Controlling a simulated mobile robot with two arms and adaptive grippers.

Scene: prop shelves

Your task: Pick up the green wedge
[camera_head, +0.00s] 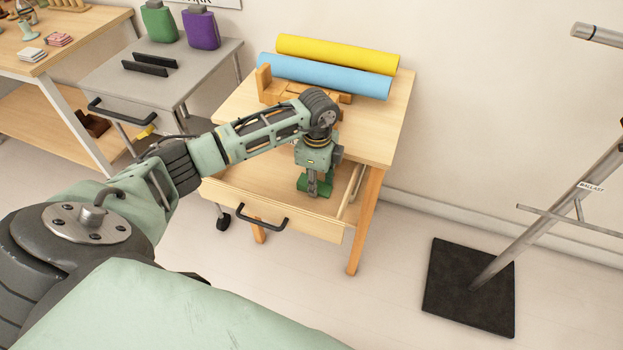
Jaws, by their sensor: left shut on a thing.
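The green wedge (325,187) is in the open drawer (250,192) of the wooden table, near the drawer's right side. Only parts of it show around the fingers. My left gripper (312,190) points down into the drawer and is shut on the green wedge. I cannot tell whether the wedge touches the drawer bottom. My right gripper is not in view.
Blue (325,76) and yellow (338,54) rolls lie at the back of the wooden tabletop (377,125). A grey cart (165,85) with green and purple bottles stands to the left. A stand with a black base (455,300) is at the right.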

